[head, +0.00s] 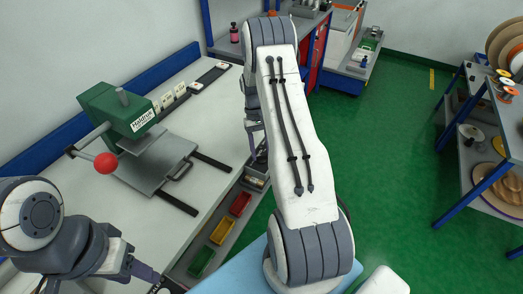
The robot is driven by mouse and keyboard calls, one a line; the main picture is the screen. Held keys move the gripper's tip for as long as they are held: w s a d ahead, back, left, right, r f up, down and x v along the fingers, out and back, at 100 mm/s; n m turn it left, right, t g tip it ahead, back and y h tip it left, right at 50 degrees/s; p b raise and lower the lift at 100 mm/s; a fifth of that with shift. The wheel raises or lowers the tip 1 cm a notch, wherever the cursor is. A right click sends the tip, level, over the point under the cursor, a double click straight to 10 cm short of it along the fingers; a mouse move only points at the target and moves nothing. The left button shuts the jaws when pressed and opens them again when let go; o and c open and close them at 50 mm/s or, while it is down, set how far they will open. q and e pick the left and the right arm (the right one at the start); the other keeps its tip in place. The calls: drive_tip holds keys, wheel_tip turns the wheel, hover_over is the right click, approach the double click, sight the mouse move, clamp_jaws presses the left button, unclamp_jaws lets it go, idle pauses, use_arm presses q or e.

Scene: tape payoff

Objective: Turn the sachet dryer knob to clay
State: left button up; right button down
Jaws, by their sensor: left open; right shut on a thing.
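My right arm reaches up through the middle of the head view and folds back down. Its gripper (256,141) shows only in part, left of the white arm link, by the right edge of the white bench. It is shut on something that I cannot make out. I cannot pick out the sachet dryer, its knob or a clay mark. My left gripper (146,274) is open at the lower left, near the front of the bench, with nothing seen between its fingers.
A green press (118,112) with a red ball handle (106,163) stands on the white bench (215,115). Small cards (167,100) and a dark tray (208,76) lie behind it. Coloured bins (222,230) sit below the edge. A shelf rack (476,134) stands right; green floor between is clear.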

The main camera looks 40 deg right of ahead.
drive_tip(key=shift+w+d+r, duration=0.1)
drive_tip(key=shift+w+r, duration=0.05)
drive_tip(key=shift+w, duration=0.15)
drive_tip(key=shift+c, duration=1.6)
unclamp_jaws()
drive_tip(key=shift+s, duration=0.15)
drive_tip(key=b+v, duration=0.1)
drive_tip(key=v, duration=0.9)
drive_tip(key=shift+b, duration=0.4)
drive_tip(key=shift+r, duration=0.15)
